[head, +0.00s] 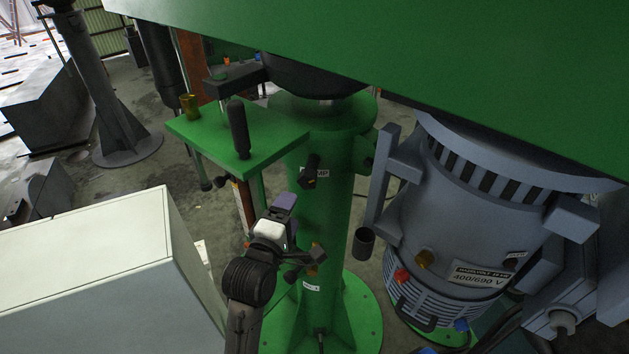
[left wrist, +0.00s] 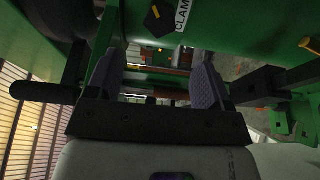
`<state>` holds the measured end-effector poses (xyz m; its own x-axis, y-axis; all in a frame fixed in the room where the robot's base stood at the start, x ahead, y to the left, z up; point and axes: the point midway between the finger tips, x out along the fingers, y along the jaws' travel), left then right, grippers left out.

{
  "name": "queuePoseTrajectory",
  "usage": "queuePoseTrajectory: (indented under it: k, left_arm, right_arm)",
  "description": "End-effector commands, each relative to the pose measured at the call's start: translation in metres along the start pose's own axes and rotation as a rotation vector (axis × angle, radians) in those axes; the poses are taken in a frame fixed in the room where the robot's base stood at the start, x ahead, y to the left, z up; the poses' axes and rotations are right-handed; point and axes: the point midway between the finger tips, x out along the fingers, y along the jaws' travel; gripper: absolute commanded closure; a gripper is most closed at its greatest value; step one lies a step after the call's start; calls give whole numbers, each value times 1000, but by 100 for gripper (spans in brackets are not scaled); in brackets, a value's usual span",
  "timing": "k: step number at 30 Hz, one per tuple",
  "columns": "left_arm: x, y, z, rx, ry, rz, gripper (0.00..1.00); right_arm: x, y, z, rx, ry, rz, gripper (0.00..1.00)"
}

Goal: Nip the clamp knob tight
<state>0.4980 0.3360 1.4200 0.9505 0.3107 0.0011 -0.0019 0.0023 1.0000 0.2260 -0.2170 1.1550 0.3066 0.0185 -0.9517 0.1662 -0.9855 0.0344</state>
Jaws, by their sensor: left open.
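The clamp knob (head: 311,168) is a small black knob on the green column (head: 330,215), beside a white label that partly reads CLAMP. In the left wrist view the knob (left wrist: 159,19) shows at the top with a yellow mark on it, next to the CLAM lettering. My left gripper (head: 285,202), with purple finger pads, is below and slightly left of the knob in the head view. In the left wrist view its two fingers (left wrist: 157,78) are apart with nothing between them. The knob lies beyond the fingertips, apart from them. My right gripper is not in view.
A green bracket plate (head: 235,135) with an upright black handle (head: 239,129) juts out left of the column. A grey motor (head: 450,220) stands at the right. A large pale box (head: 90,270) fills the lower left. A green beam (head: 420,60) crosses the top.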

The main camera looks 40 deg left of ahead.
Motion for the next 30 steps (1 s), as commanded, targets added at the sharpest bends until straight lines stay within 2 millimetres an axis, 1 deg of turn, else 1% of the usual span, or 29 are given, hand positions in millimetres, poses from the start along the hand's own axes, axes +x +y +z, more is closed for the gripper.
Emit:
queuePoseTrajectory:
  k: [1,6,12,15,21,30]
  left_arm:
    - [11,3,0,4,-1,-2,26]
    - [43,3,0,5,0,-1,26]
    - [76,2,0,4,-1,-1,26]
    - [88,1,0,4,-1,-3,26]
    - [103,0,0,4,-1,-2,26]
    - [107,0,0,3,-1,-1,26]
  right_arm:
    - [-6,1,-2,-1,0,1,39]
    - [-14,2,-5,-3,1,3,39]
    - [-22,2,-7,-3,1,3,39]
    - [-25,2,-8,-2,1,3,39]
    - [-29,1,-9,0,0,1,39]
    - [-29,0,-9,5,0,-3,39]
